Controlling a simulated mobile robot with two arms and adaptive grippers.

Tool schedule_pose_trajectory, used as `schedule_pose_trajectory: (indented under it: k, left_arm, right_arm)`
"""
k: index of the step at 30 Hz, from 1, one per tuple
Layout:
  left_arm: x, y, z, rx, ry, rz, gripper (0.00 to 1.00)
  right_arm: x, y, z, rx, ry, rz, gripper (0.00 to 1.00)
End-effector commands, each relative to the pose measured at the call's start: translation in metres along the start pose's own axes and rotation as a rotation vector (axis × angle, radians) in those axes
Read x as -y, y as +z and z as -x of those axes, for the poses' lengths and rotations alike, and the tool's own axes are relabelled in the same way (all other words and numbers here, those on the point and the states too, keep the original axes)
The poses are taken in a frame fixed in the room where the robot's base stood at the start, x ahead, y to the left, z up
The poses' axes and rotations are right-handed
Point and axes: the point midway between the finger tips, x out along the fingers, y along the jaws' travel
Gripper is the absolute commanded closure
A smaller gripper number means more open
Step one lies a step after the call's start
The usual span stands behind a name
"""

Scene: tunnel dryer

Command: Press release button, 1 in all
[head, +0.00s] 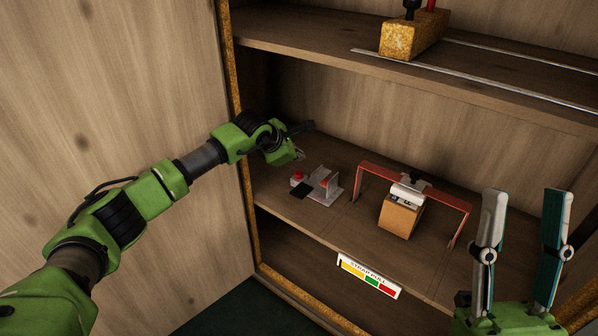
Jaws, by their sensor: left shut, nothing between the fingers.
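A red button (298,176) sits on a small light block at the left end of the middle shelf (330,235).
A red arch frame (412,177) stands on the middle shelf over a cardboard box (399,217) with a white device on top. A "STRAP PULL" label (369,275) is on the shelf front. A wooden side wall (130,120) closes the left. A yellow block (412,38) sits on the upper shelf.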

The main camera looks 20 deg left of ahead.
Motion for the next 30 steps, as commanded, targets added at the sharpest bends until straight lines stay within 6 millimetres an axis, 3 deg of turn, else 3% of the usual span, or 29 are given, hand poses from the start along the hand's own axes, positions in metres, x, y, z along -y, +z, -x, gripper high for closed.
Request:
schedule_pose_trajectory:
  k: [16, 30]
  left_arm:
    - [-0.009, 0.009, 0.012, 0.000, 0.001, 0.000, 1.00]
    - [-0.009, 0.009, 0.012, 0.000, 0.001, 0.000, 1.00]
  right_arm:
    - [-0.005, 0.051, 0.002, 0.244, 0.008, 0.014, 0.60]
    - [-0.006, 0.056, 0.004, 0.261, 0.008, 0.014, 0.60]
